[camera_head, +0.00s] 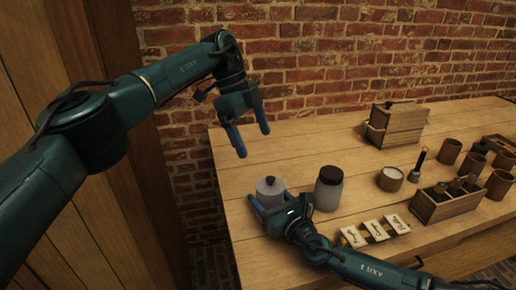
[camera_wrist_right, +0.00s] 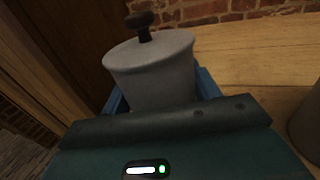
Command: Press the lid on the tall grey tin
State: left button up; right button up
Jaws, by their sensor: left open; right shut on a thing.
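A grey tin (camera_head: 270,194) stands near the left end of the wooden table, and it fills the middle of the right wrist view (camera_wrist_right: 160,88). A grey lid (camera_wrist_right: 150,48) with a dark knob sits on its top; I cannot tell whether it is fully seated. My right gripper (camera_head: 271,206) is shut around the tin's body, with a blue finger on each side below the lid. My left gripper (camera_head: 251,140) is open and empty, above the table's left edge, higher than the tin and to its left.
A jar with a dark lid (camera_head: 328,188) stands just right of the tin. Label cards (camera_head: 375,230), a white-topped cup (camera_head: 390,179), a wooden crate (camera_head: 398,123) and a divided box (camera_head: 445,205) lie farther right. A brick wall rises behind. The table behind the tin is clear.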

jog(key=o, duration=1.5)
jog(key=shift+c, duration=0.2)
jog(key=shift+s, duration=0.1)
jog(key=v, duration=1.3)
jog(key=shift+d, duration=0.1)
